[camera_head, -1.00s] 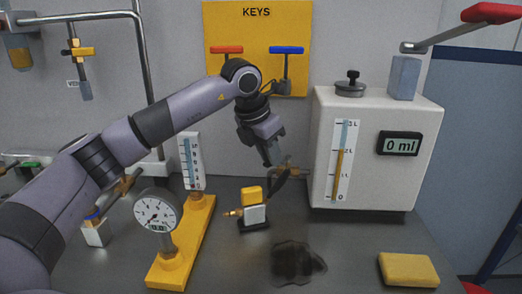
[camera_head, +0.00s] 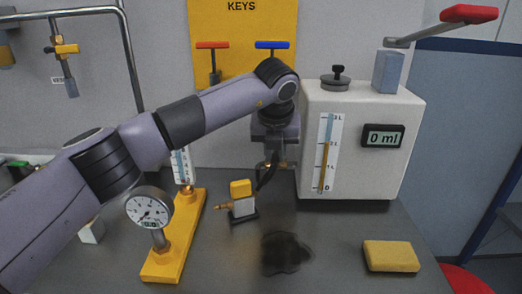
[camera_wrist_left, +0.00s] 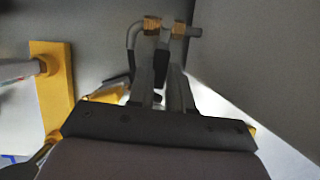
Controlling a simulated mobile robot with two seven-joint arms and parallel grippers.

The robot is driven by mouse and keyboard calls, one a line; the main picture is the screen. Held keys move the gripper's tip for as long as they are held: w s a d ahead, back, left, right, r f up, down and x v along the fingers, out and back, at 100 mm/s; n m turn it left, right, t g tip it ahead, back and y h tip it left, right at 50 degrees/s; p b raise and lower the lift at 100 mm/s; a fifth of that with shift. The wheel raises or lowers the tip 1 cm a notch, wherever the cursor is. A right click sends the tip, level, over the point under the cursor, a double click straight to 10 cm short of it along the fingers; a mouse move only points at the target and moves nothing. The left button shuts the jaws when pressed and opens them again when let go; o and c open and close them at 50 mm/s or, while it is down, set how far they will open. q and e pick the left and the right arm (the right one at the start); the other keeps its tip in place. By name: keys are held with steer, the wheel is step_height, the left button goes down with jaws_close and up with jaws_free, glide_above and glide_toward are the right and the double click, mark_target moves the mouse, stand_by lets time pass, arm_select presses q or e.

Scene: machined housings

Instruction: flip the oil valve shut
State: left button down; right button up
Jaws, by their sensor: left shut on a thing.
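The oil valve (camera_head: 283,165) is a small brass fitting on the left side of the white oil tank (camera_head: 375,180), low down. In the left wrist view its brass parts (camera_wrist_left: 152,25) show beyond the fingertips, with a grey curved spout (camera_wrist_left: 131,42) to the left. My left gripper (camera_head: 268,160) is at the valve, pointing down in the head view. In the left wrist view the left gripper (camera_wrist_left: 163,72) is shut on the dark valve lever (camera_wrist_left: 162,62). The lever's exact angle is partly hidden by the fingers. My right gripper is not in view.
The tank wall is close to the right of my left gripper. A small yellow-topped block (camera_head: 242,205) and a dark oil puddle (camera_head: 286,254) are below it. A yellow gauge stand (camera_head: 165,262) is left, a yellow sponge (camera_head: 391,256) right. The tank display (camera_head: 383,137) reads 0 ml.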

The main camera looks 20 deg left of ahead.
arm_select(q)
steer(key=shift+w+d+r+n, duration=0.1)
steer(key=shift+d+n, duration=0.1)
steer(key=shift+n, duration=0.2)
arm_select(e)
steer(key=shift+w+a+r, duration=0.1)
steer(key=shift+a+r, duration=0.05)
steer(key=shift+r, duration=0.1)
arm_select(q)
steer(key=c, duration=1)
jaws_free()
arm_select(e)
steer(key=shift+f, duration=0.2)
arm_select(q)
steer(key=shift+r, duration=0.2)
steer(key=b+v, duration=0.1)
steer(key=v, duration=0.5)
steer(key=shift+d+r, duration=0.2)
steer(key=shift+r, duration=0.15)
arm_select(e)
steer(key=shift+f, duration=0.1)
